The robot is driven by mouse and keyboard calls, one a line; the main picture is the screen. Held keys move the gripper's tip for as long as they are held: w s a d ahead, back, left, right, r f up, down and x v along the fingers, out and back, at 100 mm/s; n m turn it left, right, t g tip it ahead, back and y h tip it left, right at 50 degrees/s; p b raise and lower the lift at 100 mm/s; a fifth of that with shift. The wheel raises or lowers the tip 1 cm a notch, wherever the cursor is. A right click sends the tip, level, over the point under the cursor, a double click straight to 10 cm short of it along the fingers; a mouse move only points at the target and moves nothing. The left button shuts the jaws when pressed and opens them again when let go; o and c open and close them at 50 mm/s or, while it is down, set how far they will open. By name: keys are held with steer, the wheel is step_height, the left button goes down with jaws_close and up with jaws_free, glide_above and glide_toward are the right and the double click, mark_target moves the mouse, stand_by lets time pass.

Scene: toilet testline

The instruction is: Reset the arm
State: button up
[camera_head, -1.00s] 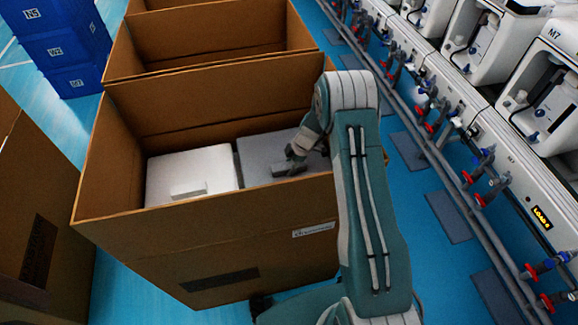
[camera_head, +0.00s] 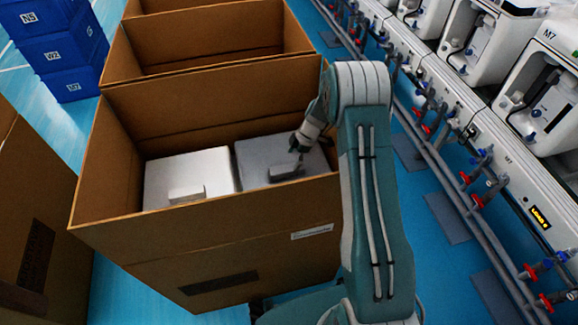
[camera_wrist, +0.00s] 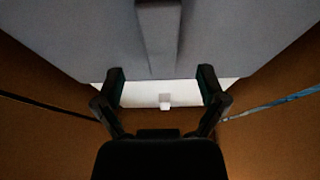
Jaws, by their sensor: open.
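My gripper (camera_head: 299,146) is over the open cardboard box (camera_head: 215,262), above the grey block-shaped item (camera_head: 262,152) on the right inside it. In the wrist view my gripper (camera_wrist: 162,86) has its two fingers spread apart with nothing between them. The grey item (camera_wrist: 90,40) fills the top of that view, its raised handle-like part (camera_wrist: 158,35) ahead of the fingers and apart from them. A white item (camera_head: 205,168) with a similar raised part sits to the left in the box; its white surface shows past the fingers in the wrist view (camera_wrist: 188,93).
More open cardboard boxes (camera_head: 215,35) stand behind, and another (camera_head: 30,210) is at the left. Blue crates (camera_head: 55,50) are stacked at the upper left. A line of pipes with red and blue valves (camera_head: 470,200) and white machines (camera_head: 545,110) runs along the right.

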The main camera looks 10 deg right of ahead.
steer(key=shift+v, duration=0.9)
steer(key=shift+r, duration=0.1)
steer(key=s+a+r+m+t+h, duration=0.1)
steer(key=s+r+m, duration=0.35)
steer(key=r, duration=0.75)
steer(key=s+a+r+m+t+h, duration=0.1)
steer(key=s+a+r+m, duration=0.3)
steer(key=r, duration=0.8)
steer(key=s+d+r+m+t+h, duration=0.1)
steer(key=s+r+m, duration=0.3)
steer(key=s, duration=0.8)
steer(key=s+r+m+t+h, duration=0.1)
steer(key=s+r+m, duration=0.4)
steer(key=s, duration=0.6)
steer(key=shift+s+d+r+t, duration=0.2)
steer(key=shift+s+d+t, duration=0.2)
steer(key=shift+t, duration=0.4)
